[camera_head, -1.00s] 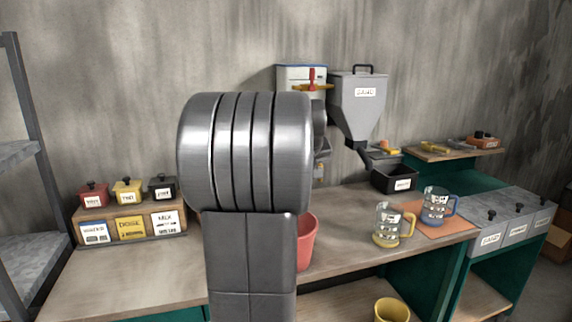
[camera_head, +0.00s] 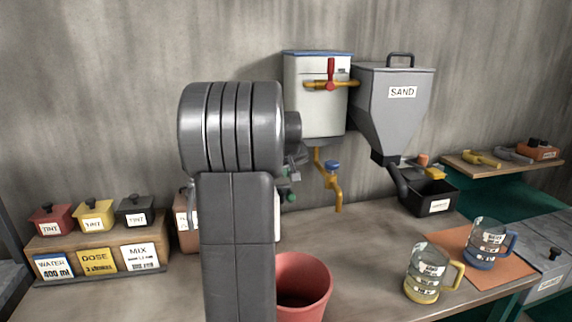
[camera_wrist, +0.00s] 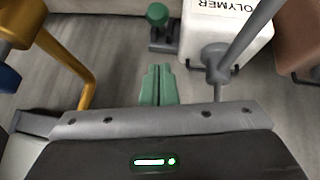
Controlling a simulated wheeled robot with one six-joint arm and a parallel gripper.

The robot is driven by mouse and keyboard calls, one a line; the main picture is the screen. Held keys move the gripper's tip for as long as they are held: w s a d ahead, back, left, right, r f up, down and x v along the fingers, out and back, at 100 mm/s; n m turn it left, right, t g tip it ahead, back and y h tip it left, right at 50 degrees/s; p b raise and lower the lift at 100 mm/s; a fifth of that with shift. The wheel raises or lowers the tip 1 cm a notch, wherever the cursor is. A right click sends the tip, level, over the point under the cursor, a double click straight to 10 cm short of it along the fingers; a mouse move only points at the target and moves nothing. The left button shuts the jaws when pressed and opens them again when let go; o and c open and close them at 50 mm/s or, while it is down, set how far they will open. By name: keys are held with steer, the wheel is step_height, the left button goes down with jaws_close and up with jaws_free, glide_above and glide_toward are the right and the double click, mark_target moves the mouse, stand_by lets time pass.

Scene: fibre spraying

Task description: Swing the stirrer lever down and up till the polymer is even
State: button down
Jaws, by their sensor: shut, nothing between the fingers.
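A white container labelled POLYMER (camera_wrist: 222,30) stands at the top right of the wrist view. A grey rod (camera_wrist: 247,38) slants across its front, beside a round grey collar; I cannot tell whether this rod is the stirrer lever. A green knob (camera_wrist: 157,14) on a dark bracket is left of the container. My gripper (camera_wrist: 158,70) is shut, with its green fingers below the knob and apart from it. In the head view my arm hides most of the polymer container, and small green parts show at the arm's right edge. The polymer itself is not visible.
A white tank (camera_head: 314,115) with a red-handled yellow valve and the grey sand hopper (camera_head: 400,125) hang on the wall. A red bucket (camera_head: 303,282) and two measuring jugs (camera_head: 425,275) stand on the bench. Tint pots (camera_head: 95,216) are at left. The bench's middle is clear.

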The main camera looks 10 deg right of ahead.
mark_target(289, 197)
steer(key=f, duration=0.4)
steer(key=shift+w+d, duration=0.35)
steer(key=shift+s+d+f+p, duration=0.15)
steer(key=shift+f+p, duration=0.2)
steer(key=shift+f, duration=0.4)
steer(key=shift+f+b, duration=0.15)
steer(key=shift+b, duration=0.2)
